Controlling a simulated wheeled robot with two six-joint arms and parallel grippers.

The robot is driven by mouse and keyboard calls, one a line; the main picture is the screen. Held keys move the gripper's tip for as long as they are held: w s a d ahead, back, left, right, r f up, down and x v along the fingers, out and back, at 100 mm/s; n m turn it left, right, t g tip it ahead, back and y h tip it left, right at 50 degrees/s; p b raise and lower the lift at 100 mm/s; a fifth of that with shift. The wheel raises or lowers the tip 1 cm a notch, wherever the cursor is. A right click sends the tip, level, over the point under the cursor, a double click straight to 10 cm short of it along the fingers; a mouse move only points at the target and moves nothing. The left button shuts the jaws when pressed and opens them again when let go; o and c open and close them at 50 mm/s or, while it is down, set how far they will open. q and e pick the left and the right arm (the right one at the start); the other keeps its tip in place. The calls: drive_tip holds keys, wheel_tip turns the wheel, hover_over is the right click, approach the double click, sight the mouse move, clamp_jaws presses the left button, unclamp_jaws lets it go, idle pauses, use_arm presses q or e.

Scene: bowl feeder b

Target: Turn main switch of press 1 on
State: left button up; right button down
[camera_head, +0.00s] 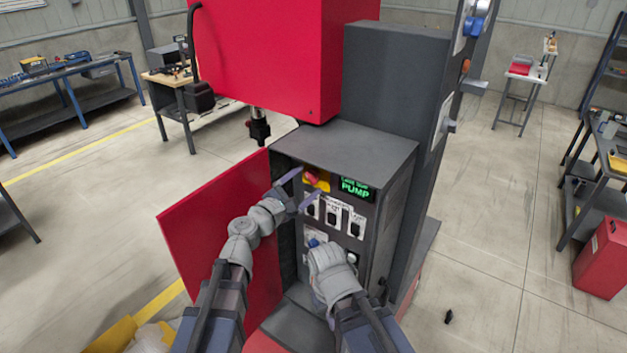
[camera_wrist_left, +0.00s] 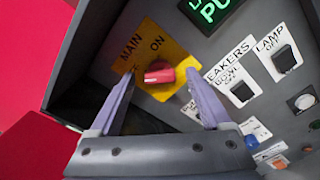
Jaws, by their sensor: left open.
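The main switch of press 1 is a red knob on a yellow plate (camera_wrist_left: 178,52) marked MAIN and ON. The red knob (camera_wrist_left: 158,75) lies between the two fingertips of my left gripper (camera_wrist_left: 162,73) in the left wrist view, with gaps on both sides. The knob also shows in the head view (camera_head: 312,177), at the top left of the control panel. My left gripper (camera_head: 307,185) is open in front of it. My right gripper (camera_head: 326,258) is low before the panel, near a blue button (camera_head: 313,242); its fingers are too hidden to judge.
A lit green PUMP display (camera_head: 356,188) is right of the main switch. Black breaker switches (camera_head: 332,214) sit below it. The open red cabinet door (camera_head: 205,225) stands left of my left arm. The red press head (camera_head: 265,60) hangs above.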

use_arm(q)
drive_tip(key=shift+w+d, duration=0.35)
drive_tip(key=shift+w, duration=0.1)
drive_tip(key=shift+a, duration=0.15)
drive_tip(key=shift+s, duration=0.1)
drive_tip(key=shift+c, duration=0.7)
clamp_jaws()
